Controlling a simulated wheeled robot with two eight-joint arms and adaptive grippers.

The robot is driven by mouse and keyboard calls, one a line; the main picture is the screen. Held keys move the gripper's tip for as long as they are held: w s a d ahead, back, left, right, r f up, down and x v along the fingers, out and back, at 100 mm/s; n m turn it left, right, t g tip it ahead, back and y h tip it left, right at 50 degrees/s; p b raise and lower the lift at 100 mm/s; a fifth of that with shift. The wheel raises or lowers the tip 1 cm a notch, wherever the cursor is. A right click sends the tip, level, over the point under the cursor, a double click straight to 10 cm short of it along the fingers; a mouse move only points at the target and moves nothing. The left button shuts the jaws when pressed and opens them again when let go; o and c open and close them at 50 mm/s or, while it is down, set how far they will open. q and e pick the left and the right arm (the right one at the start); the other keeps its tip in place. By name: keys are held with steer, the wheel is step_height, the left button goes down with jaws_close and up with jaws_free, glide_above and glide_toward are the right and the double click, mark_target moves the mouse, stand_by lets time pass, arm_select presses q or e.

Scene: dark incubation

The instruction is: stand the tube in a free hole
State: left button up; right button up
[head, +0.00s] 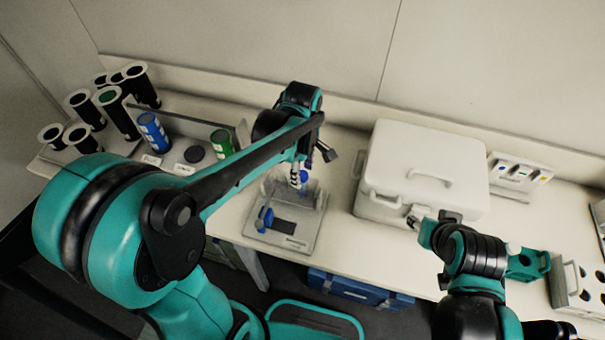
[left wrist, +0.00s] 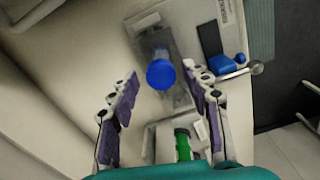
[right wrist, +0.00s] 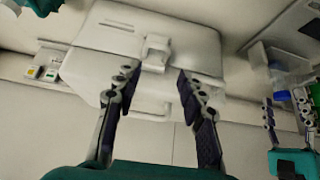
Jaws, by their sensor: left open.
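A tube with a blue cap (left wrist: 160,74) shows in the left wrist view, seen nearly end-on between the fingers. It is over a clear-walled device with a grey base (head: 283,236), which has a dark pad and a blue knob. What supports the tube is unclear. My left gripper (left wrist: 158,90) is open around the cap's line of sight, with no finger visibly touching it. In the head view it hangs above the device. My right gripper (right wrist: 157,85) is open and empty, in front of the white lidded box (head: 425,165). A white rack with dark holes (head: 562,292) stands at the far right.
At the left stand several black cylinders (head: 118,112), a blue cylinder (head: 152,130) and a green one (head: 221,143). Blue cases (head: 350,287) are below the bench edge. Clear bench lies between device and box.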

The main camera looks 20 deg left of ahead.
arm_select(q)
step_height(320, 180, up, 9)
steer(key=p, duration=0.2)
steer(key=s+a+m+t, duration=0.2)
steer(key=s+m+t, duration=0.1)
steer(key=s+m, duration=0.2)
steer(key=s+a+f+m+t, duration=0.1)
steer(key=s+m+t, duration=0.3)
steer(key=m, duration=0.6)
steer(key=shift+s+a, duration=0.7)
steer(key=shift+a, duration=0.15)
steer(key=shift+f, duration=0.1)
